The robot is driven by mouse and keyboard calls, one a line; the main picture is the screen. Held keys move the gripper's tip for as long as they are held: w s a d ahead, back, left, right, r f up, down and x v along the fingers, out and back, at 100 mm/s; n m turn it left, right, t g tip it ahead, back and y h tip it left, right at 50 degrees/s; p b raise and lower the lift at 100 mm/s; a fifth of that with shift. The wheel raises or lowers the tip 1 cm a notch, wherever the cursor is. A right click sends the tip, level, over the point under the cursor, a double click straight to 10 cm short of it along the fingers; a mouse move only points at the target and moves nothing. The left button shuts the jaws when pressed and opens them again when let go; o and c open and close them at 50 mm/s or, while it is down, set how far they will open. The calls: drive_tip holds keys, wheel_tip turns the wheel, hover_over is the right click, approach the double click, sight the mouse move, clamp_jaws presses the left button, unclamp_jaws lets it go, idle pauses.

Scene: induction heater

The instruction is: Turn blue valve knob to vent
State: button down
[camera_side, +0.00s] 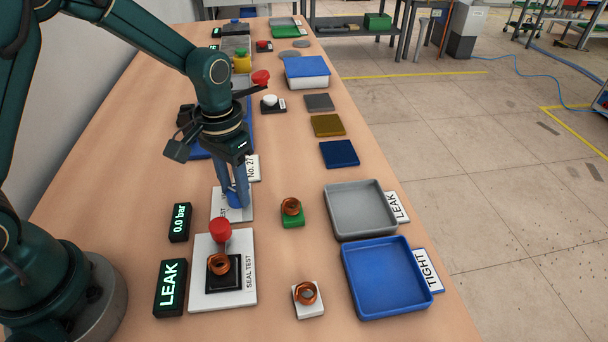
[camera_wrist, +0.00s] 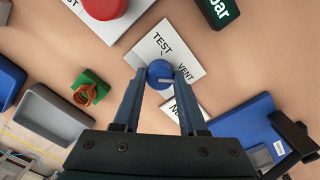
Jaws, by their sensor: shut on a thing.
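The blue valve knob (camera_wrist: 160,71) sits on a white plate (camera_wrist: 146,50) marked TEST and VENT. In the wrist view a pale pointer mark lies on the knob's lower right part, towards the VENT side; its exact heading is hard to tell. My gripper (camera_wrist: 161,76) has one blue finger on each side of the knob and is shut on it. In the side view my gripper (camera_side: 236,200) points down at the white plate (camera_side: 219,205), and its fingers largely hide the knob.
A pressure display (camera_side: 180,222) reads 0.0 bar and another display (camera_side: 170,287) reads LEAK. A seal test station (camera_side: 239,292) with a red-topped part stands in front. Copper coils on a green block (camera_side: 292,221) and a white block (camera_side: 313,312) stand to the right, beside grey (camera_side: 360,236) and blue (camera_side: 384,306) trays.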

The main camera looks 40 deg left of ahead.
sight(235, 192)
idle(0.3)
drive_tip(key=shift+c, duration=2.3)
unclamp_jaws()
drive_tip(key=shift+r, duration=2.6)
